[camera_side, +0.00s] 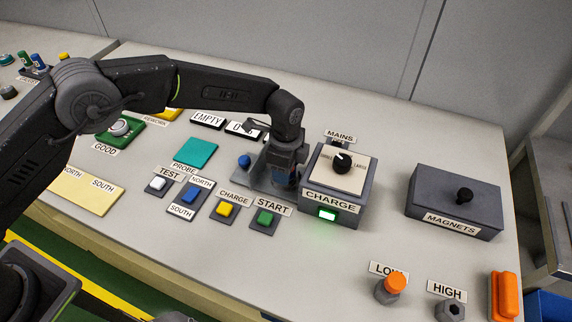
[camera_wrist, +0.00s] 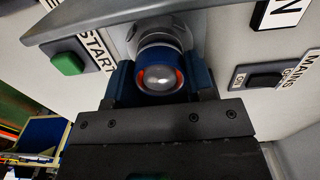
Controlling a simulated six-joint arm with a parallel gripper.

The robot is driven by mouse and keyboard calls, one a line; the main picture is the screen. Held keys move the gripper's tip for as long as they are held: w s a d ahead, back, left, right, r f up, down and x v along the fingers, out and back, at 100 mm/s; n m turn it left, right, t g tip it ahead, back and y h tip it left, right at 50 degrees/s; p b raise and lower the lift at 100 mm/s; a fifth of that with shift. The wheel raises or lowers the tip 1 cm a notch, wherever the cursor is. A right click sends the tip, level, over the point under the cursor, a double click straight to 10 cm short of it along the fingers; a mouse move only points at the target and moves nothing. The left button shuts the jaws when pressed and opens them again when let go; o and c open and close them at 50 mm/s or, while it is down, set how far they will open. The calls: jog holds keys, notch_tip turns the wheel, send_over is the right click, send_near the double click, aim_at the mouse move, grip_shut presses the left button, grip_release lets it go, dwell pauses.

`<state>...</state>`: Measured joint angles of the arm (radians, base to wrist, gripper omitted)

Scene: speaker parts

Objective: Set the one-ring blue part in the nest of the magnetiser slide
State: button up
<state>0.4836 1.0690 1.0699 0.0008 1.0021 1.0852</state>
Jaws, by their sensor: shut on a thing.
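My gripper (camera_side: 285,178) points down at the magnetiser slide (camera_side: 252,181), close against the left side of the CHARGE box. In the wrist view its two blue fingers (camera_wrist: 163,84) are shut on the sides of the blue part (camera_wrist: 160,62). The part shows a silver domed centre and an orange-red ring inside its blue rim. A grey round seat, seemingly the nest (camera_wrist: 146,32), lies directly beyond the part, under the slide's plate edge in the picture. I cannot tell whether the part touches the seat. The side view mostly hides the part behind my gripper.
The CHARGE box (camera_side: 335,187) with a dial and lit green lamp stands right of my gripper. A blue knob (camera_side: 244,161) is on its left. START (camera_side: 265,217) and CHARGE (camera_side: 226,209) buttons lie in front. The MAGNETS box (camera_side: 455,201) is farther right.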

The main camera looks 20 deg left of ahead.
jog(key=shift+f, duration=0.5)
dwell(0.3)
jog(key=o, duration=1.1)
jog(key=shift+o, duration=0.2)
notch_tip(320, 180, up, 14)
jog(key=shift+f, duration=0.1)
